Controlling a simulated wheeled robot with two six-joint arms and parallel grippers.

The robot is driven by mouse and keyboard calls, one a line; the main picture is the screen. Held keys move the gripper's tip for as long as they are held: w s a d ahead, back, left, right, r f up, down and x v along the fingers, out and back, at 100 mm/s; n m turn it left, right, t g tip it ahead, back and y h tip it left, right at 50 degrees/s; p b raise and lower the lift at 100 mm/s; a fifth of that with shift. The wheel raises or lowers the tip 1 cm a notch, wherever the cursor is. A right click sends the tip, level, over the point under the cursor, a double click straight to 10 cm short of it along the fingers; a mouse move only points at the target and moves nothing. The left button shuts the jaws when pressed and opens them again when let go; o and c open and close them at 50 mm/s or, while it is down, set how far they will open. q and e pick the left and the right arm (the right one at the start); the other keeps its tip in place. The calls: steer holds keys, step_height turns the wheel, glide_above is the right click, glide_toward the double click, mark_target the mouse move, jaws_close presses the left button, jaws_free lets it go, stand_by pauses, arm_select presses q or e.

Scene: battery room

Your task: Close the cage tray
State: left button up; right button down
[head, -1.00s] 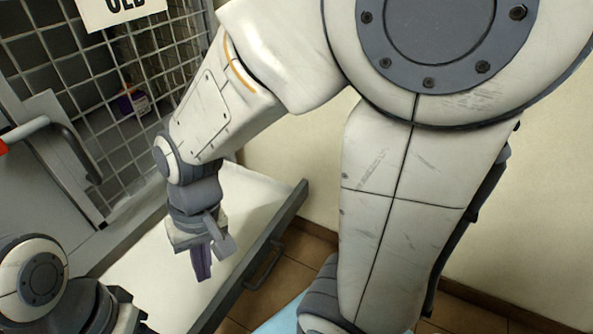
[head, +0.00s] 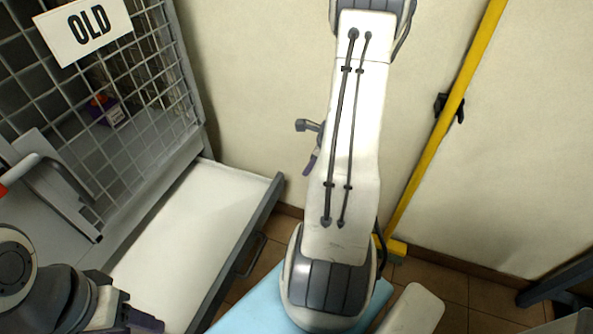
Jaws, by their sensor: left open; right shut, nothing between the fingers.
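The cage tray (head: 190,232) is a white flat tray pulled out from the bottom of the wire cage (head: 125,150). Its dark grey front edge carries a bar handle (head: 253,256). My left gripper (head: 145,320) is at the bottom left, over the near part of the tray, open, with one purple finger showing. My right gripper (head: 312,150) is in the air to the right of the tray's far corner, in front of the wall. It is shut and empty, partly hidden behind my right arm.
A white sign reading OLD (head: 84,32) hangs on the cage. A purple container (head: 106,111) stands behind the mesh. A grey bar handle with a red end (head: 40,170) is at the left. A yellow post (head: 445,130) stands by the wall. A light blue surface (head: 250,308) is below.

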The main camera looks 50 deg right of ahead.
steer(key=w+a+f+b, duration=0.3)
steer(key=w+f, duration=0.3)
steer(key=f, duration=0.2)
steer(key=shift+w+b, duration=0.4)
steer(key=shift+b, duration=0.15)
steer(key=shift+f, duration=0.1)
